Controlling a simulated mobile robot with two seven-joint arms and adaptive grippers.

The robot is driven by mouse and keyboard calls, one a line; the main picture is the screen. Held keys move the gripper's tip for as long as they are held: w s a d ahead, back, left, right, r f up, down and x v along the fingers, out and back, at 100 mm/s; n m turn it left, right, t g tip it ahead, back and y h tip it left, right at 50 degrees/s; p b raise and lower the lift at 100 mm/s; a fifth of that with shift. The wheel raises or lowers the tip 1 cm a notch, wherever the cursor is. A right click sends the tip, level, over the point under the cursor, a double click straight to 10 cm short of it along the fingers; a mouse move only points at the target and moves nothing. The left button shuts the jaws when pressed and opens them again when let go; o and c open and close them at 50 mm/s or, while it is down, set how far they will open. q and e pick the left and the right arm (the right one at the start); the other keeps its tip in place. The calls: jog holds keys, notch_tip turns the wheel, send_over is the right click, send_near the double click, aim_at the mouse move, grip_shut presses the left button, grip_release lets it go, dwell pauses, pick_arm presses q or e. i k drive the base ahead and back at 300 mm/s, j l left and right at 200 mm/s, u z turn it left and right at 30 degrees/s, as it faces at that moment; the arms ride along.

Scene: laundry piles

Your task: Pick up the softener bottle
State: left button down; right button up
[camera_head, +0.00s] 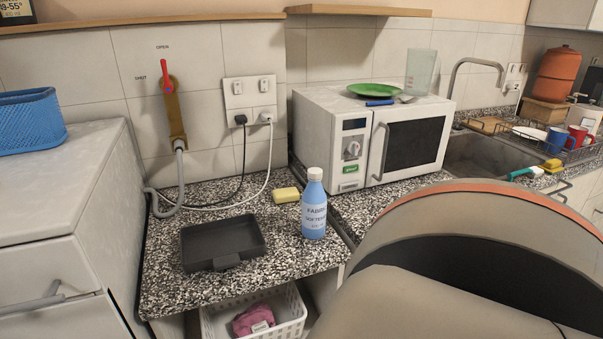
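Neither of my grippers shows in the head view. A large part of my own arm fills the lower right and hides the counter there.
A dark grey tray (222,242) lies left of the bottle, and a yellow sponge (286,195) lies just behind it. The microwave (345,140) stands behind right. A white basket (290,299) with pink cloth is below the counter. Hose and cables run along the wall.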

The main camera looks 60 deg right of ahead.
aim_at(314, 198)
jog(key=z, duration=1.9)
